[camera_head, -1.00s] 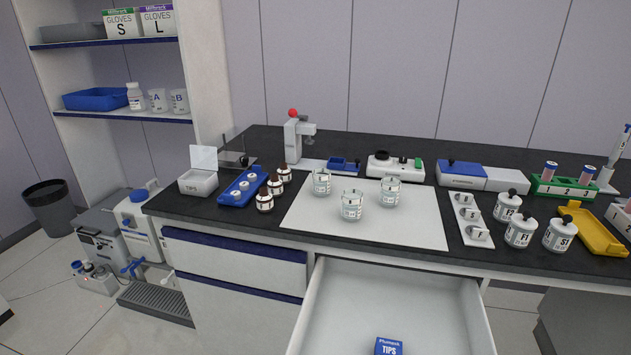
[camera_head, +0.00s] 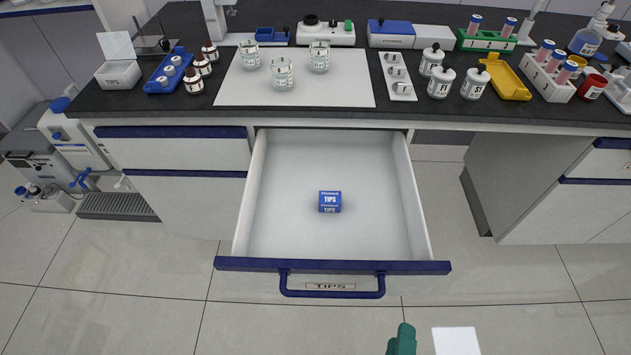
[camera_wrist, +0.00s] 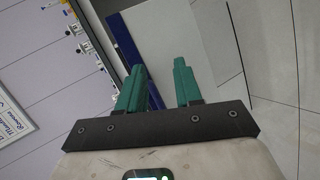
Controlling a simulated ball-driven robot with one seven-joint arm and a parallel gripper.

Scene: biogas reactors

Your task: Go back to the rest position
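My gripper (camera_wrist: 158,88) shows in the wrist view with its two green fingers apart and nothing between them. In the head view only a green fingertip of my gripper (camera_head: 402,340) shows at the bottom edge, in front of the open drawer and apart from its handle. The drawer (camera_head: 288,237) labelled TIPS is pulled out below the bench. A blue tips box (camera_head: 330,202) lies inside it near the middle.
The dark bench top (camera_head: 200,108) holds a white mat (camera_head: 235,90) with several glass jars, a yellow tray (camera_head: 505,80) and white lidded jars. A cabinet (camera_head: 560,190) stands below at the right. The floor in front is clear.

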